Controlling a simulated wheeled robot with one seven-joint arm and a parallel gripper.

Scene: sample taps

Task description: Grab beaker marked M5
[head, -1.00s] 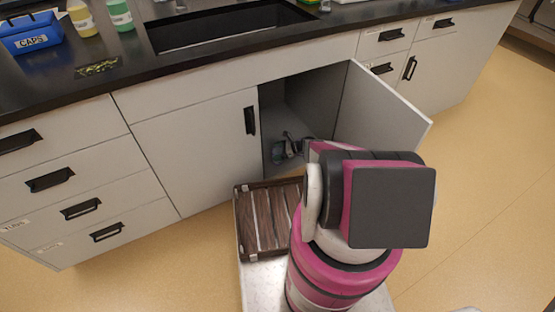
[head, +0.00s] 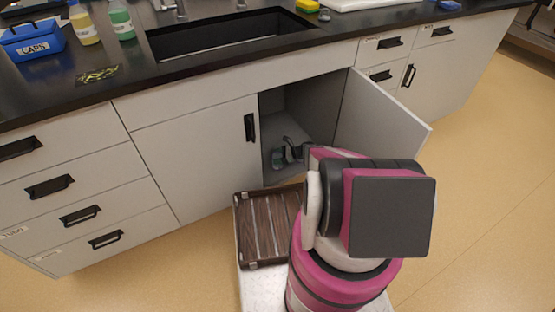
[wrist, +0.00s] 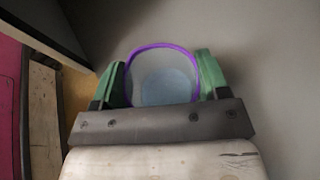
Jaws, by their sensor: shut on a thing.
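My gripper (wrist: 162,84) is shut on a clear beaker (wrist: 163,75) with a purple rim, with one green fingertip on each side of it in the wrist view. The beaker's lower part is hidden behind the gripper body, and no M5 marking is readable. In the head view my gripper (head: 287,152) is inside the open cupboard under the sink, low near its front opening. The beaker shows there as a small bluish shape (head: 278,160), partly covered by the gripper.
The cupboard door (head: 380,125) stands open to the right, close to my arm. A brown slatted wooden tray (head: 240,225) lies below the opening on my base. The counter holds a blue CAPS box (head: 32,42), two bottles and a sink (head: 230,35).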

